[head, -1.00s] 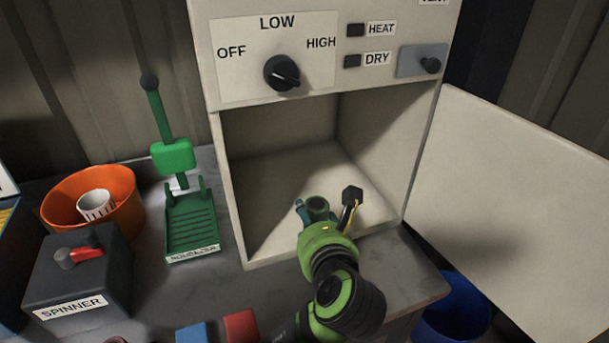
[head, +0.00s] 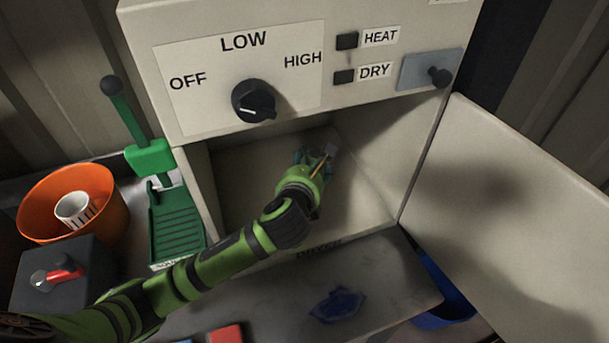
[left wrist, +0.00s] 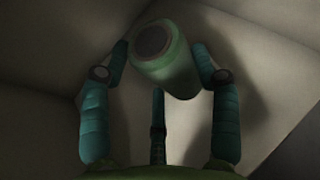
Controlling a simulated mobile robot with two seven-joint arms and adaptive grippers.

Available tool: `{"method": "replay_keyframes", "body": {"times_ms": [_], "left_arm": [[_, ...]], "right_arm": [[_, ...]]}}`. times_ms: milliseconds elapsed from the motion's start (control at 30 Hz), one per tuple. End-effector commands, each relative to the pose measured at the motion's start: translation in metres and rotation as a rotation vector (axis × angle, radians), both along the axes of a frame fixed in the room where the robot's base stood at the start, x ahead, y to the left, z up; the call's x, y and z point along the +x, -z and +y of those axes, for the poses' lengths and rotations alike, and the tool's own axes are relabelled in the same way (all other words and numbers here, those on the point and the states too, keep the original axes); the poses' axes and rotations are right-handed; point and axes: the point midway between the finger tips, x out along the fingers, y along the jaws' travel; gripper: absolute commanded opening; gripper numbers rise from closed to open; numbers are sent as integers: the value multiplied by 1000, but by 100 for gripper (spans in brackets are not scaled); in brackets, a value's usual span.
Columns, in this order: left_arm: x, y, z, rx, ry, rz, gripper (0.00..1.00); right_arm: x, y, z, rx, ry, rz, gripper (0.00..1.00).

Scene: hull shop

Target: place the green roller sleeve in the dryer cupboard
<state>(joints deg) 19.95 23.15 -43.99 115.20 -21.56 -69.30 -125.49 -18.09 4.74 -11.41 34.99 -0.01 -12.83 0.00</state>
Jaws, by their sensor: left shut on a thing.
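The dryer cupboard (head: 365,185) stands open at the centre of the head view. My left arm reaches in from the left, and my left gripper (head: 314,160) is inside the cupboard. In the left wrist view the green roller sleeve (left wrist: 168,62), with a dark round end, sits between the teal fingers of my left gripper (left wrist: 165,75). The gripper is shut on it, near the pale cupboard walls. In the head view the gripper largely hides the sleeve, and I cannot tell whether it touches the cupboard floor. My right gripper is not in view.
The cupboard door (head: 520,220) is swung open to the right. A control panel with a black dial (head: 254,101) overhangs the opening. An orange bucket (head: 105,205), a dark spinner box (head: 90,275) and a green squeezer (head: 175,220) stand at left. A blue cloth (head: 337,304) lies in front.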

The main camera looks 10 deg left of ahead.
Motion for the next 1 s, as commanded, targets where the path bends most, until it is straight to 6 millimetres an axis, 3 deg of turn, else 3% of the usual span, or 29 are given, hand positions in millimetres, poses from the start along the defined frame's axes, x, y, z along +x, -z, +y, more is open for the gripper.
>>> {"method": "replay_keyframes", "body": {"times_ms": [267,433,867,900,933,1000], "left_arm": [[3,23,12,-2,0,6,32],[3,45,12,-1,0,3,32],[3,52,12,1,1,0,32],[3,51,12,1,1,0,78],[3,51,12,1,1,0,86],[3,51,12,1,1,0,86]], "right_arm": [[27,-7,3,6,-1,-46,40],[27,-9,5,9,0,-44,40],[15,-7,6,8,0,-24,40],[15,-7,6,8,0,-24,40],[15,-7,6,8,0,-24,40],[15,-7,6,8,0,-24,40]]}}
